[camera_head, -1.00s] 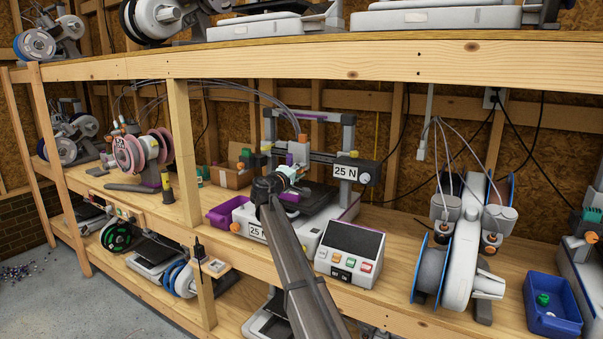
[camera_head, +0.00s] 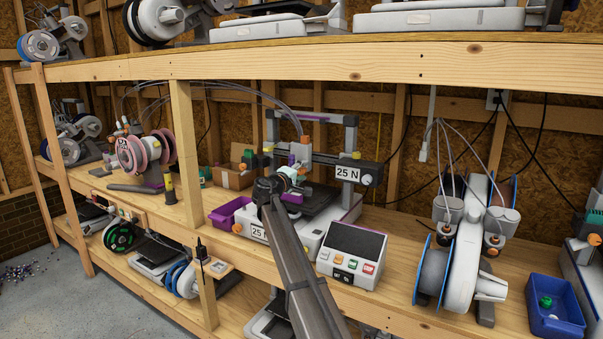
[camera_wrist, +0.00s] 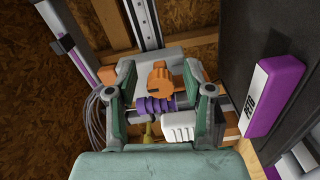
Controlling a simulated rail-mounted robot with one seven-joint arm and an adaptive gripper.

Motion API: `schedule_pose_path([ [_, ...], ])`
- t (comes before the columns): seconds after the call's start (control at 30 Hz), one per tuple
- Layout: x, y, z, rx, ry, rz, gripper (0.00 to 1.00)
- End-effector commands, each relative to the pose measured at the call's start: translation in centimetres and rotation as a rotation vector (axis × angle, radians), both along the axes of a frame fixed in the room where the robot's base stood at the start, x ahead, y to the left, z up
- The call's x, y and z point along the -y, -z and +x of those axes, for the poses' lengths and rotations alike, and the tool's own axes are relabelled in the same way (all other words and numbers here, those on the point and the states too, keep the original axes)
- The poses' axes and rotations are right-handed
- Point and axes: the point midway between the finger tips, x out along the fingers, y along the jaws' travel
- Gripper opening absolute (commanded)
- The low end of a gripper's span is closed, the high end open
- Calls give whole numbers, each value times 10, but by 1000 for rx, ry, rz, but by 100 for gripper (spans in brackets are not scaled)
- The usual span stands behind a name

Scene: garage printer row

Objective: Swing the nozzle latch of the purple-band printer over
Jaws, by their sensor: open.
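The purple-band printer (camera_head: 349,172), labelled "25 N", stands on the middle shelf with purple trim on its frame. Its print head, with an orange part on top (camera_head: 304,143), hangs over the dark bed. In the wrist view, an orange knob-like piece (camera_wrist: 159,80), a purple ribbed part (camera_wrist: 154,105) and a white block (camera_wrist: 181,125) show between my fingers. I cannot tell for sure which of these is the nozzle latch. My gripper (camera_wrist: 161,92) is open, with one finger on each side of the orange and purple parts. In the head view, my gripper (camera_head: 286,182) is at the print head, partly hiding it.
A control box with coloured buttons (camera_head: 349,251) stands at the printer's front right. A purple bin (camera_head: 230,210) is at its left. A white spool unit (camera_head: 461,255) and a blue bin (camera_head: 555,300) stand farther right. Upright posts and the upper shelf beam (camera_head: 330,62) border the space.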

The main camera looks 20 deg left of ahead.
Motion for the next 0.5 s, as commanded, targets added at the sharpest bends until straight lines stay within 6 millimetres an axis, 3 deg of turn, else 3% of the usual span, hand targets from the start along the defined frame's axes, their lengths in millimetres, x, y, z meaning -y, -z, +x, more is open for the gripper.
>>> schedule_pose_path([
  [0.23,-1,0,-16,0,-1,0,52],
  [0.5,-7,0,-67,0,-2,0,52],
])
